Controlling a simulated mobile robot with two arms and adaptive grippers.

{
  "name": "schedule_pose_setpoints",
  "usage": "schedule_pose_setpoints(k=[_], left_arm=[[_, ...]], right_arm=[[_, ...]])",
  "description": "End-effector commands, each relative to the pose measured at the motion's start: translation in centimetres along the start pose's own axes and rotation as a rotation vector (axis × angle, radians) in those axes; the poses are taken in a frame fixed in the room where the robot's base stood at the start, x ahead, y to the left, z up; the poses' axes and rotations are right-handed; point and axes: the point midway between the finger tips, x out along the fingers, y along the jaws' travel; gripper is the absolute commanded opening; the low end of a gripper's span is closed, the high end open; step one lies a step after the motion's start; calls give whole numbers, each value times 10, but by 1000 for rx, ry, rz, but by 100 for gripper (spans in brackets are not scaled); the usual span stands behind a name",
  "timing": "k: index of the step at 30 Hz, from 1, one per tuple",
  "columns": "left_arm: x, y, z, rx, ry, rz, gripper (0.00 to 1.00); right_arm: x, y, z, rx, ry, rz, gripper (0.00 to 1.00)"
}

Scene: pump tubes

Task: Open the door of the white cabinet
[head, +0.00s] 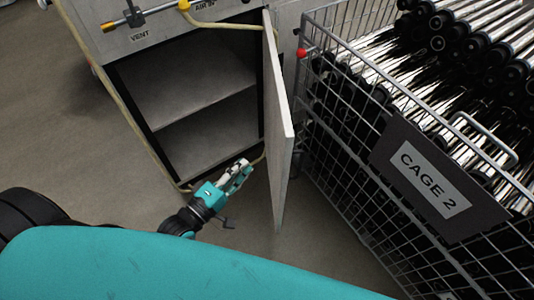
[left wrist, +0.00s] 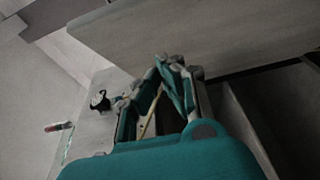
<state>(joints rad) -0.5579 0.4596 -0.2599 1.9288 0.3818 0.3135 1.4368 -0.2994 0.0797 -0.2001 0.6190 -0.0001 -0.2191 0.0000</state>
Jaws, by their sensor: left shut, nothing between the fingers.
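The white cabinet (head: 137,52) stands at the back left in the head view, with its inside and a shelf (head: 195,105) exposed. Its door (head: 279,125) is swung out to the right side of the opening and stands edge-on to me. My left gripper (head: 245,168) is shut and empty, low in front of the opening, on the inner side of the door. In the left wrist view the fingers (left wrist: 176,72) are close to a pale panel (left wrist: 215,30), which looks like the door; whether they touch cannot be told. My right gripper is not in view.
A wire cage (head: 340,150) labelled CAGE 2, full of metal tubes (head: 480,75), stands close to the right of the door. A yellowish hose (head: 125,110) runs down the cabinet's left side. The floor (head: 60,130) at left is clear.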

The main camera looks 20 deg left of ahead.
Motion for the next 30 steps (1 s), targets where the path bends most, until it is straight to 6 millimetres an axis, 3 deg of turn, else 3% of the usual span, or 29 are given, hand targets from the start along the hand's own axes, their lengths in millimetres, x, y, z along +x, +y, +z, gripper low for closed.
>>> schedule_pose_setpoints(k=[6,12,30], left_arm=[[48,1,0,0,0,3,0],[65,0,22,-3,0,-1,0],[71,0,30,-2,12,-1,0]], right_arm=[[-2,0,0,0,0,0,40],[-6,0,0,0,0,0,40],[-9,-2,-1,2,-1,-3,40]])
